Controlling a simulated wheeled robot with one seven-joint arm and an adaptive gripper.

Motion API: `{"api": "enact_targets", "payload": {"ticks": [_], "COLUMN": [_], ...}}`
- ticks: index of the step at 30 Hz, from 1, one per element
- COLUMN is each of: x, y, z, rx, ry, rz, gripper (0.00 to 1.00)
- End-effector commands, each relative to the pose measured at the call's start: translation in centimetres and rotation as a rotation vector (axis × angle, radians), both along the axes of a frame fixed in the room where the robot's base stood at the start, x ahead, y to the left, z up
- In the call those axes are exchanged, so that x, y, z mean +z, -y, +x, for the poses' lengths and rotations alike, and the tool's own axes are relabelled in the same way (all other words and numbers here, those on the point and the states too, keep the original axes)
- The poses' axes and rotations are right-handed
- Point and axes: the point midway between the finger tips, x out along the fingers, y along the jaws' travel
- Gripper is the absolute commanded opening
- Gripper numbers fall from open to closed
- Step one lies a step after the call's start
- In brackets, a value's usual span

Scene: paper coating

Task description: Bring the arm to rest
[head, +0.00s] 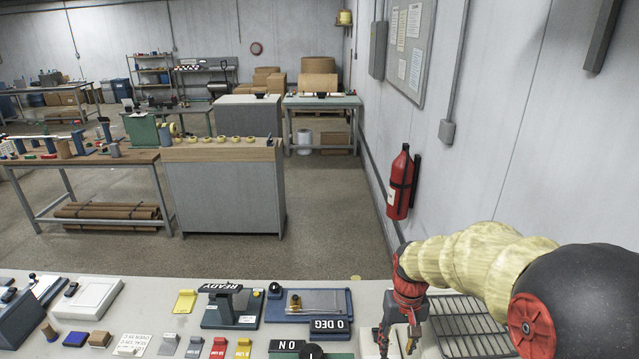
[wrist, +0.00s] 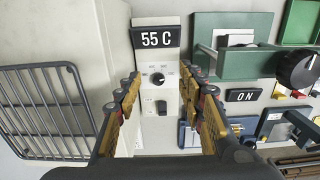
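My arm reaches in from the right in the head view, over the front bench (head: 180,278). My gripper (head: 400,340) points down beside a wire rack (head: 470,325), and its fingertips are hard to make out there. In the wrist view my gripper (wrist: 160,78) is open, with its two fingers apart and nothing between them. Beyond the fingers is a pale control panel with a "55 C" display (wrist: 156,37), a black knob (wrist: 158,79) and a small switch (wrist: 161,106). The wire rack also shows at the left of the wrist view (wrist: 45,112).
The bench also carries a "READY" stand (head: 228,305), a blue "0 DEG" tray (head: 310,317) and colored tags. A fire extinguisher (head: 400,185) hangs on the right wall. Open floor (head: 320,220) lies beyond.

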Motion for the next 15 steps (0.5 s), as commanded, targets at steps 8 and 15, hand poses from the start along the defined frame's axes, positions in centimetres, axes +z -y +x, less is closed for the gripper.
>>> {"api": "enact_targets", "payload": {"ticks": [8, 15], "x": [3.7, 5.2], "y": [0.0, 0.0], "z": [-7.9, -14.2], "rx": [0.0, 0.0], "ry": [0.094, 0.199], "rz": [0.0, 0.0], "gripper": [0.39, 0.39]}}
